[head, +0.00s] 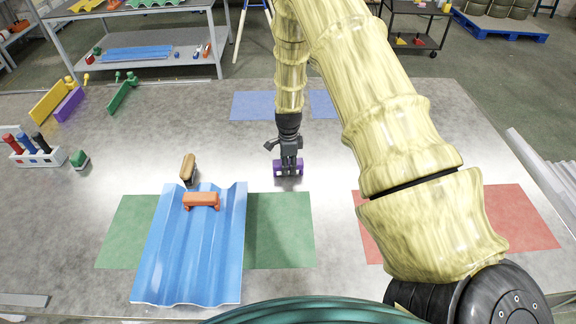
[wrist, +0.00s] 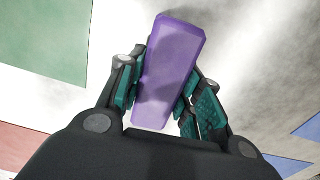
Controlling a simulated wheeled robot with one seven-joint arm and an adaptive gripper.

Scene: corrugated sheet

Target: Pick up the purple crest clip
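The purple crest clip (head: 279,171) is at the middle of the metal table in the head view, under my gripper (head: 288,163). In the wrist view the clip (wrist: 168,65) lies lengthwise between the two teal-padded fingers of my gripper (wrist: 162,88). A finger is against each long side, with no clear gap, so the gripper looks shut on it. I cannot tell whether the clip touches the table or is slightly above it. The clip's underside is hidden.
A blue corrugated sheet (head: 172,262) lies at front left on a green mat (head: 280,232), with an orange clip (head: 202,200) on it. A brown-handled tool (head: 188,169) stands behind it. A blue mat (head: 255,105) lies behind my gripper, a red mat (head: 515,215) at right.

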